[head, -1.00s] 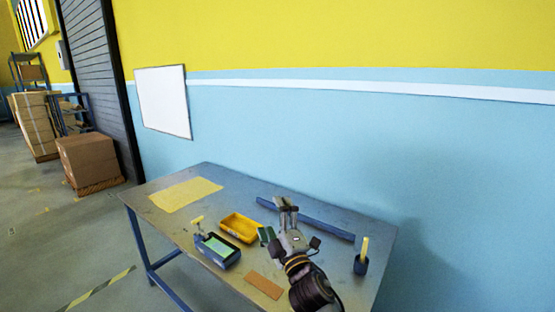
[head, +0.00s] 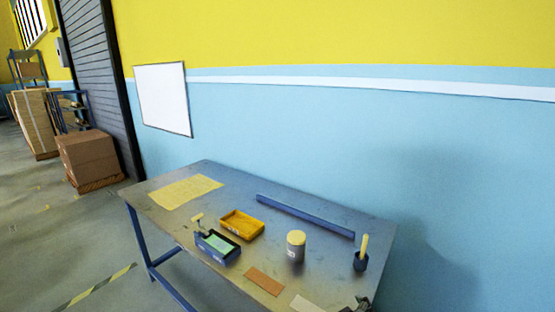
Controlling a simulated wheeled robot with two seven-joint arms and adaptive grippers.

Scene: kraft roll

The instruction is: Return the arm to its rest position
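The work table (head: 165,222) stands against the blue wall, and no arm reaches over its middle. Only a small dark piece of my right gripper (head: 362,304) shows at the bottom edge of the head view, by the table's near right side. Its fingers cannot be made out, so I cannot tell if it is open or shut. My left gripper is not in view. A grey can with a pale yellow top (head: 296,246) stands upright on the table, apart from the gripper.
On the table are a yellow sheet (head: 186,191), a yellow tray (head: 242,225), a dark tray with a green inside (head: 218,246), a blue bar (head: 305,217), a dark cup holding a yellow stick (head: 361,262), a brown strip (head: 264,281) and a whitish piece (head: 306,304).

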